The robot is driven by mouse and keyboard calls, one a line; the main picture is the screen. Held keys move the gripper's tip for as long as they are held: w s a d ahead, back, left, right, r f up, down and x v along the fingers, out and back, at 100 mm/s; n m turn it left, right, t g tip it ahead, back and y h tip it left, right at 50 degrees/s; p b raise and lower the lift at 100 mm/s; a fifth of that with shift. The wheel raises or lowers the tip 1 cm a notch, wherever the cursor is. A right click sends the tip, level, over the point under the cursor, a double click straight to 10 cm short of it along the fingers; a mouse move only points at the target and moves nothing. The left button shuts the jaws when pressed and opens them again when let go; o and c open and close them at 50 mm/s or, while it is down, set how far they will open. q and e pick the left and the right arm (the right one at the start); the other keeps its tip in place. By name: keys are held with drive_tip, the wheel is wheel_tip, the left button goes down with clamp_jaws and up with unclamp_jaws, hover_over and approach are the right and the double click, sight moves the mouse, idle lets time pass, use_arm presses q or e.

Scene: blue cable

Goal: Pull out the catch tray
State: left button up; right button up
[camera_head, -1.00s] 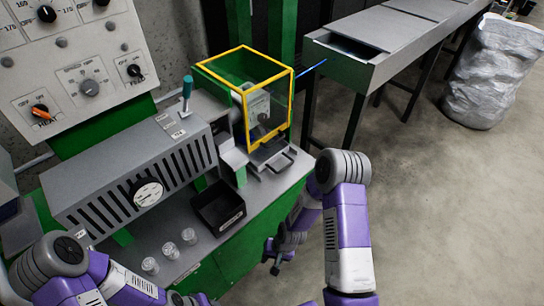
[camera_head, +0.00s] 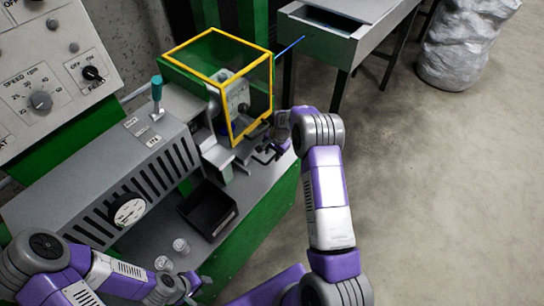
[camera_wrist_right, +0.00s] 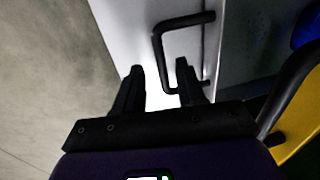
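The catch tray (camera_head: 246,154) is a grey tray at the foot of the yellow-framed guard, partly hidden by my right arm. In the right wrist view its pale grey front (camera_wrist_right: 192,45) carries a black U-shaped handle (camera_wrist_right: 158,50). My right gripper (camera_wrist_right: 161,68) is open, its two dark fingers pointing at the handle; the handle's long bar appears between the fingertips, with gaps on both sides. In the head view the right gripper (camera_head: 270,153) is at the tray's front. My left gripper (camera_head: 187,285) is low at the front of the bench; its fingers are unclear.
The yellow-framed guard (camera_head: 222,78) stands above the tray, with a blue cable (camera_head: 290,46) coming out to the right. A black bin (camera_head: 208,209) and small clear cups (camera_head: 181,246) are on the bench. A grey trough table (camera_head: 345,30) stands behind.

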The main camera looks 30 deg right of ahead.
drive_tip(key=shift+w+a+f, duration=0.1)
drive_tip(key=shift+w+f, duration=0.05)
drive_tip(key=shift+f, duration=0.5)
drive_tip(key=shift+w+f, duration=0.1)
drive_tip(key=shift+f, duration=0.55)
clamp_jaws()
